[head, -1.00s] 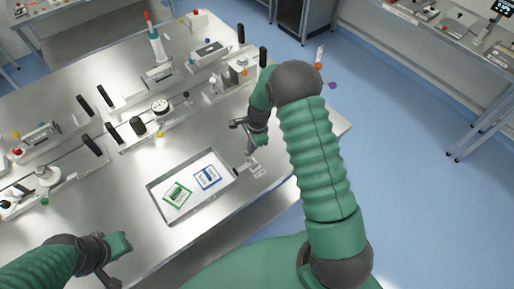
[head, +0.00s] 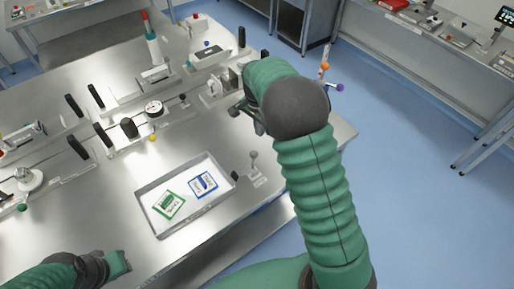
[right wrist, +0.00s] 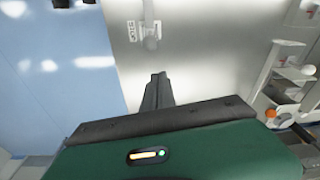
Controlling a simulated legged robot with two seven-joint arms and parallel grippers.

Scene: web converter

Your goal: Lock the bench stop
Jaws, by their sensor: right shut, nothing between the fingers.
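The likely bench stop (head: 255,168) is a small grey fitting with a round-knobbed lever, near the bench's right front edge beside the tray.
A shallow tray (head: 145,197) with a green and a blue card lies left of the lever. Machine units with black handles, a dial (head: 153,107) and rollers line the bench behind. Bare metal surrounds the lever; the blue floor is open to the right.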

